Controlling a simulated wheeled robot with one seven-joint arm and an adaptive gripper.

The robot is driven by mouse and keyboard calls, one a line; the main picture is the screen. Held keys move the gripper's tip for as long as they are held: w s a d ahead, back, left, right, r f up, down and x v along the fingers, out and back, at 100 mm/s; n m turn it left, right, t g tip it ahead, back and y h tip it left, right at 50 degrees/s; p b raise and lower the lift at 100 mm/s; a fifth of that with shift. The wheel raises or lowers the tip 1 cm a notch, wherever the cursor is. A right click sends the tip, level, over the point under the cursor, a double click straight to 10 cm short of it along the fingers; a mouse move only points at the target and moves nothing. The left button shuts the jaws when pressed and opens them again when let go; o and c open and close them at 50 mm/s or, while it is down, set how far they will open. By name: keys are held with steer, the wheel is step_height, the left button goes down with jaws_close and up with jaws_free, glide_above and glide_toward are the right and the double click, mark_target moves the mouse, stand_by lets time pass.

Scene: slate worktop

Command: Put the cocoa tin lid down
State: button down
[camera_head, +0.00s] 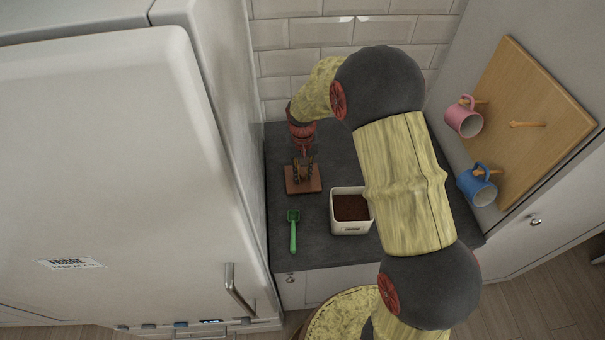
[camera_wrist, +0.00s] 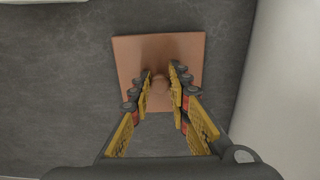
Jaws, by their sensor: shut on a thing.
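The cocoa tin lid (camera_head: 303,185) is a square brown plate with a round knob in its middle. It is at the left part of the slate worktop; I cannot tell whether it touches the surface or is just above it. My gripper (camera_head: 303,170) is over it, pointing down, with its fingers shut on the knob. In the wrist view the lid (camera_wrist: 185,47) lies slightly turned beneath my gripper (camera_wrist: 160,82), and the fingertips are on both sides of the knob. The white cocoa tin (camera_head: 351,227) stands open to the right, filled with brown powder.
A green scoop (camera_head: 293,230) lies on the worktop (camera_head: 320,258) in front of the lid. The white fridge (camera_head: 100,170) stands close on the left. A pink mug (camera_head: 464,117) and a blue mug (camera_head: 478,187) hang on a wooden peg board (camera_head: 545,90) at the right.

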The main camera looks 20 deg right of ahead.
steer(key=shift+f, duration=0.15)
steer(key=c, duration=1.7)
jaws_free()
steer(key=shift+c, duration=0.2)
steer(key=shift+o, duration=0.3)
